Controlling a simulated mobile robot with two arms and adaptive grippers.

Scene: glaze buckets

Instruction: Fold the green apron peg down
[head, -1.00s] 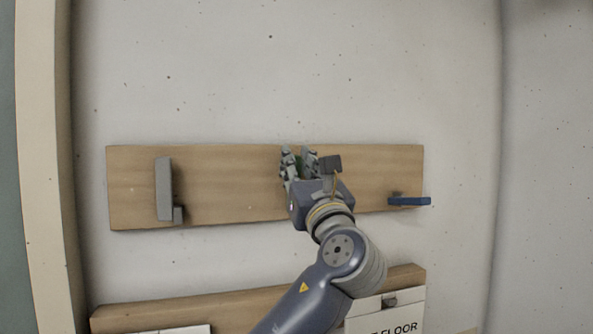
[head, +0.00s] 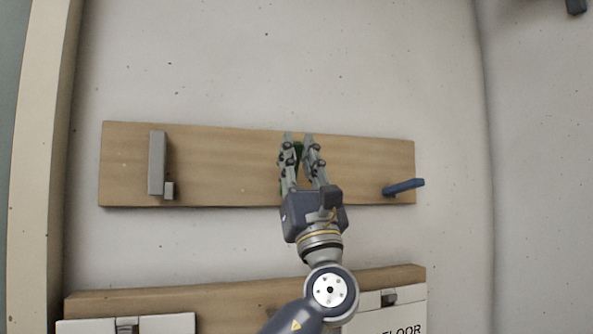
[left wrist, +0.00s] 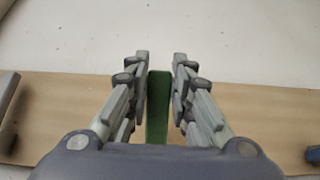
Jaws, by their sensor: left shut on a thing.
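The green peg (head: 298,150) is on the wooden board, mostly hidden by my fingers in the head view. In the left wrist view it is a green upright bar (left wrist: 158,105) between the two fingers. My left gripper (head: 298,138) is shut on the green peg, its fingers pointing up along the board, one on each side. My right gripper is in neither view.
The wooden board (head: 230,170) is on a pale wall. A grey peg (head: 157,163) stands upright at its left. A blue peg (head: 404,187) sticks out at its right. Below is a wooden ledge (head: 240,290) with white signs (head: 170,326).

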